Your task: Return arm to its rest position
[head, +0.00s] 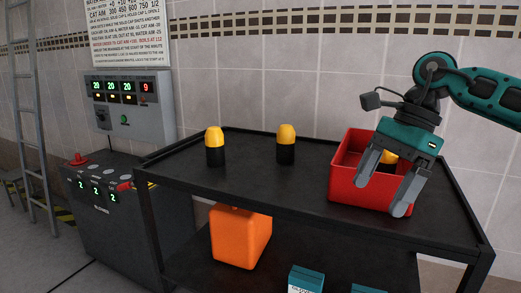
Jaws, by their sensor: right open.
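My right gripper (384,192) is open above the front part of a red crate (345,188) on the right of a black table. Its two grey fingers point down and are apart. A yellow-and-black capsule (389,156) shows partly between the fingers, inside the crate; the gripper hides part of it. I cannot tell if the fingers touch it. My right arm (490,90) comes in from the upper right. My left gripper is not in view.
Two more yellow-and-black capsules stand upright on the table (245,178), one at the left (215,147) and one near the middle (286,145). An orange box (240,237) sits on the lower shelf. A control panel (124,105) and ladder (30,110) are at the left.

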